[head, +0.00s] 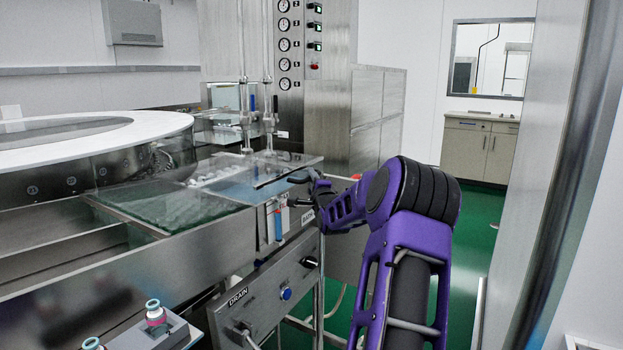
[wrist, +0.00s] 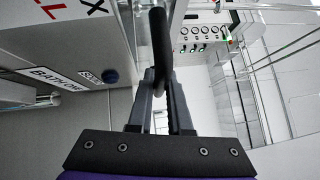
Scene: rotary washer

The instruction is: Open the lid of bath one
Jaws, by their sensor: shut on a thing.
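The clear glass lid (head: 236,188) lies about level over the bath at the right end of the steel washer. A black bar handle (wrist: 160,38) stands out toward me in the wrist view; in the head view it shows as a thin dark bar at the lid's right side. My gripper (head: 308,184) has reached the lid's right edge from the right. Its two fingers (wrist: 160,82) are shut on the black handle. My purple wrist hides part of the lid's edge and the handle's near end in the head view.
A second glass cover (head: 160,207) lies to the left, beside a large round white-topped drum (head: 90,135). The front panel (head: 270,290) below carries knobs and a DRAIN label. Upright pipes (head: 267,90) and gauges (head: 284,45) stand behind. Green floor is open at right.

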